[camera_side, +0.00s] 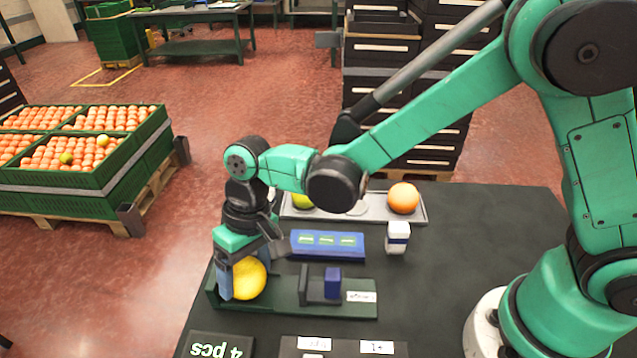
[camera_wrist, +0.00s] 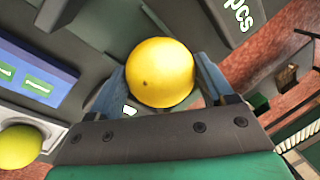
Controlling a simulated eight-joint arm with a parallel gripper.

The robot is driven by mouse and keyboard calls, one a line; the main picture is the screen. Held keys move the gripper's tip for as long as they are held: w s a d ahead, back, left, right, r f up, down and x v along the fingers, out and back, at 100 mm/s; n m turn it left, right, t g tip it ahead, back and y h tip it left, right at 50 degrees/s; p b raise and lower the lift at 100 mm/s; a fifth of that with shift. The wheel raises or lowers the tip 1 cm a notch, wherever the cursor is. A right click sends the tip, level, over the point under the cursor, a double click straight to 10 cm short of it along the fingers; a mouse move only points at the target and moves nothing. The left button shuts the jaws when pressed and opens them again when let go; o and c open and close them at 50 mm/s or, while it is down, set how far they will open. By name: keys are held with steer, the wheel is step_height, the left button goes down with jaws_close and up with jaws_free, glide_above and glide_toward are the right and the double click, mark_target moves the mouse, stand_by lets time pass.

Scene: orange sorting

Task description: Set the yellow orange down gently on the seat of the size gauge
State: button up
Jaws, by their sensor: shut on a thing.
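The yellow orange (camera_side: 248,278) is between the blue-grey fingers of my gripper (camera_side: 240,277), which is shut on it. It also shows in the wrist view (camera_wrist: 160,73), with a finger on each side. The size gauge (camera_side: 340,306) is a dark green base with an upright stop and a blue block (camera_side: 332,282) on it. The orange is at the left end of the gauge, low over it. The seat is hidden behind the orange and fingers, so I cannot tell whether the orange touches it.
A grey tray (camera_side: 424,213) behind holds an orange fruit (camera_side: 403,198) and a yellow-green one (camera_side: 302,201). A blue box with green labels (camera_side: 327,244) and a small white-topped bottle (camera_side: 397,238) stand between tray and gauge. A "4 pcs" plate (camera_side: 216,346) lies at the front left.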

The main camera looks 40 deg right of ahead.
steer(key=shift+f, duration=0.25)
steer(key=o, duration=1.2)
steer(key=shift+o, duration=0.2)
steer(key=shift+s+a+r+v, duration=0.1)
steer(key=shift+a+v, duration=0.2)
steer(key=shift+v, duration=1)
steer(key=shift+s+a+r+v, duration=0.1)
steer(key=shift+a+v, duration=0.2)
steer(key=shift+v, duration=1)
steer(key=shift+a+v, duration=0.3)
steer(key=shift+v, duration=1)
